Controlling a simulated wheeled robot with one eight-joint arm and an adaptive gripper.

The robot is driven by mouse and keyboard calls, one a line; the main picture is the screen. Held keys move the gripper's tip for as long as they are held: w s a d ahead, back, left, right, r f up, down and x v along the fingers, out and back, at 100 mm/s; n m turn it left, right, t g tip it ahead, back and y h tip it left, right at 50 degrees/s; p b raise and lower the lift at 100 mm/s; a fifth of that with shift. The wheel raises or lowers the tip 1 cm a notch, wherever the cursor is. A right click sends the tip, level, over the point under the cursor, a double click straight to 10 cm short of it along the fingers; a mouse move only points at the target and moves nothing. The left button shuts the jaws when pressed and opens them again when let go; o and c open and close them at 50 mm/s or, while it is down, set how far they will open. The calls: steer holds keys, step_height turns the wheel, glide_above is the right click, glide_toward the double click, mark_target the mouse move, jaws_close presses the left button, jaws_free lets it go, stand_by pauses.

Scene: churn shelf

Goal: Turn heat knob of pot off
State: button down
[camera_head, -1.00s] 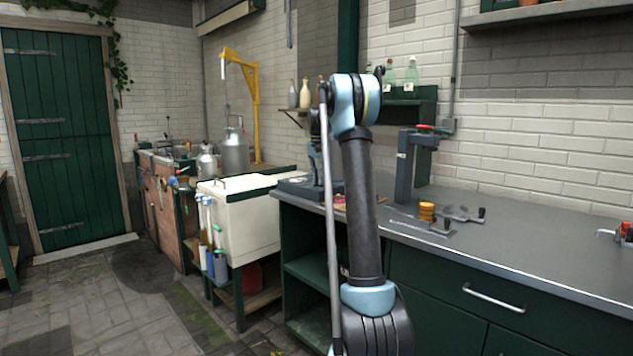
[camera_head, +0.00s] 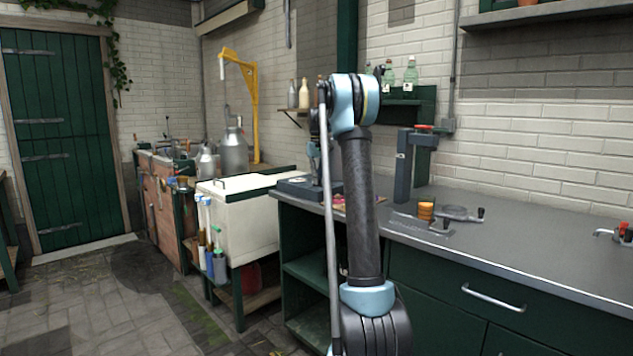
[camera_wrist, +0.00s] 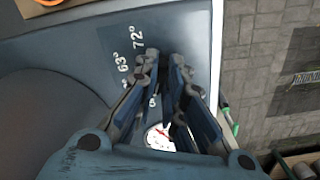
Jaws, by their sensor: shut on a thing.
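In the wrist view my gripper (camera_wrist: 165,78) reaches over a blue-grey pot panel (camera_wrist: 75,42) marked with 63° and 72°. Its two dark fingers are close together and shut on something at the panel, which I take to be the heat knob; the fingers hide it. A white round dial with a red mark (camera_wrist: 158,138) shows between the finger bases. A large dark grey rounded shape (camera_wrist: 45,125) fills the lower left. In the head view my own arm hides most of the gripper and its contact.
The grey bench top (camera_head: 540,240) runs to the right, with an orange piece (camera_head: 426,210) and a dark grey upright stand (camera_head: 404,165). A cream chest (camera_head: 245,215) stands left of the bench. Paved floor (camera_head: 95,285) is clear at left.

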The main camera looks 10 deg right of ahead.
stand_by(0.4)
steer(key=c, duration=1.7)
jaws_free()
step_height(320, 180, up, 12)
